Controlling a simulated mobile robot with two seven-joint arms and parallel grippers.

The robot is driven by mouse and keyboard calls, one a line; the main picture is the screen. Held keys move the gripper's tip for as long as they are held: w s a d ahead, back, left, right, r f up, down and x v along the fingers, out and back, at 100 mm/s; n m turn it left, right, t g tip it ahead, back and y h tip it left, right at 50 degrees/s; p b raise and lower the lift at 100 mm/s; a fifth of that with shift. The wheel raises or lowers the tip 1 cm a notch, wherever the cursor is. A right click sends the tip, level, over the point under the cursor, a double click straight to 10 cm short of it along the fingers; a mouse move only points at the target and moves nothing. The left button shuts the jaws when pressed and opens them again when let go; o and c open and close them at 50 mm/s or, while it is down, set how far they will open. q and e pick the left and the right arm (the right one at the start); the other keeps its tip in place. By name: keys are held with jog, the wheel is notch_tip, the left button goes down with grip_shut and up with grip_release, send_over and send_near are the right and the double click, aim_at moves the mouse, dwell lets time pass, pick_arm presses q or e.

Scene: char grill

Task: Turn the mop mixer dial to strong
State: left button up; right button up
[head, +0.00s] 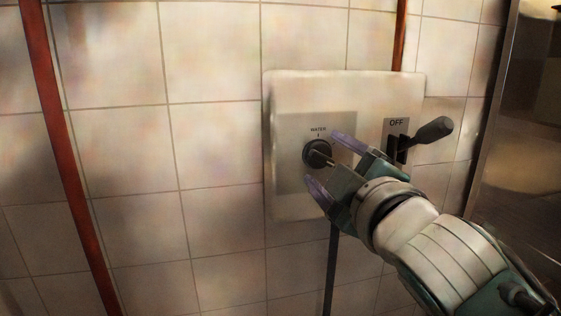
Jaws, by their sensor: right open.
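The mixer dial (317,152) is a round black knob on a grey plate, on a pale panel (290,90) fixed to the tiled wall. A small label above it seems to read "WATER", with a small mark under it. My right gripper (326,160) comes in from the lower right. Its two purple-tipped fingers are open, one above right of the dial and one below it. I cannot tell whether they touch the dial. My left gripper is not in view.
A lever switch (432,130) with a black handle and an "OFF" label (396,123) sits right of the dial, close to my right gripper. Red pipes (62,140) run up the wall. A metal surface (520,130) stands at the far right. The wall left of the panel is clear.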

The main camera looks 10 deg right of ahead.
jog(key=shift+s, duration=0.1)
jog(key=s, duration=0.9)
jog(key=shift+s+d, duration=0.15)
jog(key=shift+s, duration=0.25)
